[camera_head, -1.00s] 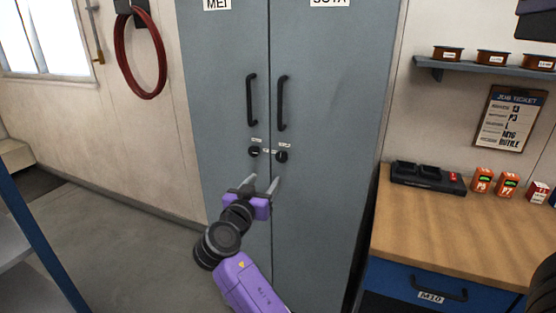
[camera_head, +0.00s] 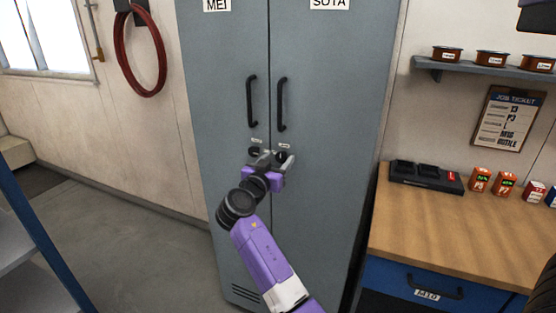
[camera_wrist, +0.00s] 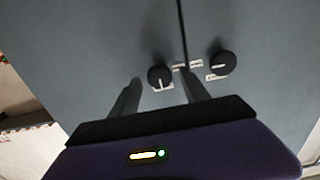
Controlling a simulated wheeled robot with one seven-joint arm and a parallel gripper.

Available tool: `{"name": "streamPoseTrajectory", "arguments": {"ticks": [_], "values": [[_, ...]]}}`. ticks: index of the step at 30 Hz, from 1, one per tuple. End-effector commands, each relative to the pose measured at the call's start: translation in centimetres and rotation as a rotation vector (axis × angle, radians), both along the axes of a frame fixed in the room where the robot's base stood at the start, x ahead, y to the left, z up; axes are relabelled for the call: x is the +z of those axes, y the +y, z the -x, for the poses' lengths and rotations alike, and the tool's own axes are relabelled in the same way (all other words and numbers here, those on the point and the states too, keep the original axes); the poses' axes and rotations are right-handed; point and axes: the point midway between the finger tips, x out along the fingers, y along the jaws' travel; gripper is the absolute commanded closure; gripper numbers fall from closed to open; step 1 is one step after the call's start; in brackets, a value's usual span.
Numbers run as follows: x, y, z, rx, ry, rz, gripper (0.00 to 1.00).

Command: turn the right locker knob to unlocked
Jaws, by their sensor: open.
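The grey locker (camera_head: 325,110) has two doors with a black round knob on each. The right locker knob (camera_head: 283,155) is on the right door, below its handle, partly hidden by my gripper (camera_head: 277,159). My gripper is open, its fingers pointing at the locker with the tips close to that knob. In the wrist view, where the labels show below the knobs, this knob (camera_wrist: 160,76) appears on the left, framed between the two fingertips. It has a white line running nearly straight up and down. I cannot tell whether the fingers touch it.
The left knob (camera_head: 253,152) is close beside my left fingertip; it also shows in the wrist view (camera_wrist: 222,63). Two black vertical handles (camera_head: 282,104) stick out above. A wooden workbench (camera_head: 440,220) stands at the right, and a blue-edged shelf (camera_head: 40,240) at the left.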

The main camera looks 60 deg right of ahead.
Motion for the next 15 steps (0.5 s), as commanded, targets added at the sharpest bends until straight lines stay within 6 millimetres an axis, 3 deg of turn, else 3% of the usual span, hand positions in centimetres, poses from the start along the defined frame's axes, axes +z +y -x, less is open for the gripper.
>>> {"name": "streamPoseTrajectory", "arguments": {"ticks": [3, 12, 15], "values": [[-0.02, 0.02, -0.01, 0.0, 0.0, 0.0, 0.46], [-0.03, 0.05, -0.02, 0.001, 0.001, 0.0, 1.0], [-0.04, 0.06, -0.02, 0.001, 0.002, 0.0, 1.0]]}}
